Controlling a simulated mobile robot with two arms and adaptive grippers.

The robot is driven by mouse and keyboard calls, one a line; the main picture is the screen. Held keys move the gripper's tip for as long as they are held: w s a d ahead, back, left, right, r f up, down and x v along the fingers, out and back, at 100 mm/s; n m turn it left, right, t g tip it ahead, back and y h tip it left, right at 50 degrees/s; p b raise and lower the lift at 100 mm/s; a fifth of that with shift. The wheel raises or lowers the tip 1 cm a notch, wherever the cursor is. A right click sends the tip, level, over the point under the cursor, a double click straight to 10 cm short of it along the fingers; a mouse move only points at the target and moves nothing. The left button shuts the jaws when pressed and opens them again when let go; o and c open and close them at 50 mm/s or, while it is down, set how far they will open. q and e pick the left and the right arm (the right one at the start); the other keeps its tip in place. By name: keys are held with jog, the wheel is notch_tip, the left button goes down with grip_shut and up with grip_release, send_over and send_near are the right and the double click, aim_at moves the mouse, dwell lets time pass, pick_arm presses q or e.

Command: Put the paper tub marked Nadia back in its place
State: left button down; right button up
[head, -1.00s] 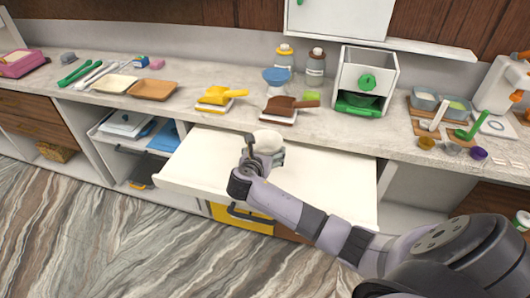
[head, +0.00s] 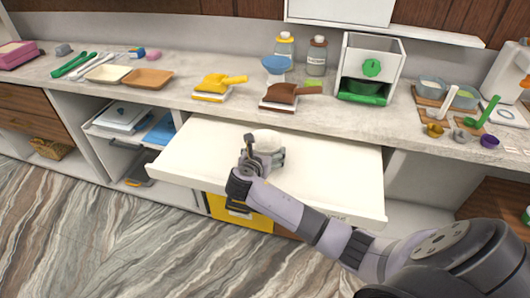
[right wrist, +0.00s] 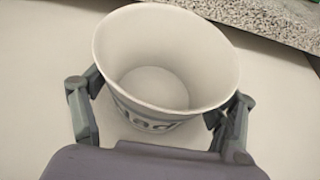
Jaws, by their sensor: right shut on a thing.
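The white paper tub (head: 267,137) is in my right gripper (head: 262,160) over the open white drawer, below the counter's front edge. In the right wrist view the tub (right wrist: 165,60) is open at the top and empty inside. Part of a printed name, "ad", shows on its near side; the rest is hidden. My right gripper (right wrist: 160,118) has its fingers on both sides of the tub. I cannot tell whether the tub's base touches the drawer floor. My left gripper is out of view.
The pulled-out drawer (head: 200,160) looks otherwise bare. A grey-shelved open cabinet (head: 128,150) stands at the left.

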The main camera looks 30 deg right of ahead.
jog(key=shift+f, duration=0.65)
jog(key=o, duration=1.2)
jog(key=shift+o, duration=0.2)
jog(key=v, duration=1.2)
